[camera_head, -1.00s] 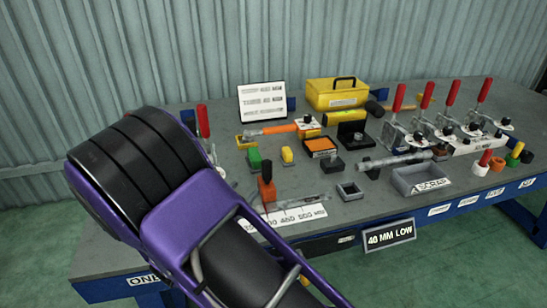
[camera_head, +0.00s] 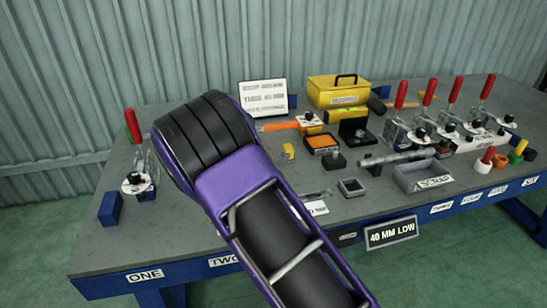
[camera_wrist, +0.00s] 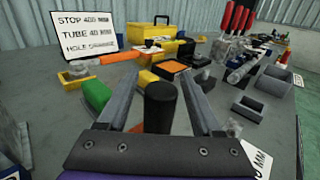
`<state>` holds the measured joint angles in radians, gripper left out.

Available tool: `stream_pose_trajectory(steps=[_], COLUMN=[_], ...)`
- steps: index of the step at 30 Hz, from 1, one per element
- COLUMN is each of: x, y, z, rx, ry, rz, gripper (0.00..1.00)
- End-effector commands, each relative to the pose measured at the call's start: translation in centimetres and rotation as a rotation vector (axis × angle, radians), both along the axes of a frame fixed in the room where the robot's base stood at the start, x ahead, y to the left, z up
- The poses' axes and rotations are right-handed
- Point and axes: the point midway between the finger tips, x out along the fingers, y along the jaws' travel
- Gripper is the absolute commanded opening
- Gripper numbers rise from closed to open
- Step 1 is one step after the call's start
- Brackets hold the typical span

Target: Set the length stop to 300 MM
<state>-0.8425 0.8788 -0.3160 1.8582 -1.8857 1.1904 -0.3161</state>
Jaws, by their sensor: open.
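My gripper (camera_wrist: 159,74) is open, its two fingers apart on either side of a dark upright post (camera_wrist: 160,106). I cannot tell whether they touch it. An orange part shows low beside the post. The post may be the handle of the length stop; its position along the scale cannot be read. A bit of white scale plate (camera_head: 315,207) shows beside my arm in the head view, and a white plate ending in "MM" (camera_wrist: 259,158) shows in the wrist view. My arm hides the gripper and post in the head view. A white sign (camera_wrist: 83,33) seems to read "STOP 400 MM".
A green block (camera_wrist: 97,93) and yellow block (camera_wrist: 147,79) stand near the left finger. An orange-handled tool (camera_wrist: 104,62) lies behind. A grey scrap tray (camera_head: 422,176), toggle clamps with red handles (camera_head: 452,95) and a yellow box (camera_head: 338,91) stand farther right and back.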

Motion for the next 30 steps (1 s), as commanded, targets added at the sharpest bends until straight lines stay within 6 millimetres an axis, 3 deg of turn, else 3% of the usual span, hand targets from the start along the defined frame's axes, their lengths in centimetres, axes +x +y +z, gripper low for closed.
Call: stream_pose_trajectory(steps=[5,6,17,30], x=[0.00,0.00,-0.03,-0.04], y=[0.00,0.00,0.01,0.01], z=[0.01,0.01,0.02,0.02], rx=[0.000,0.000,0.000,0.001], ry=[0.000,0.000,0.000,0.000], rz=[0.000,0.000,-0.001,-0.001], gripper=[0.67,0.63,0.00,0.00])
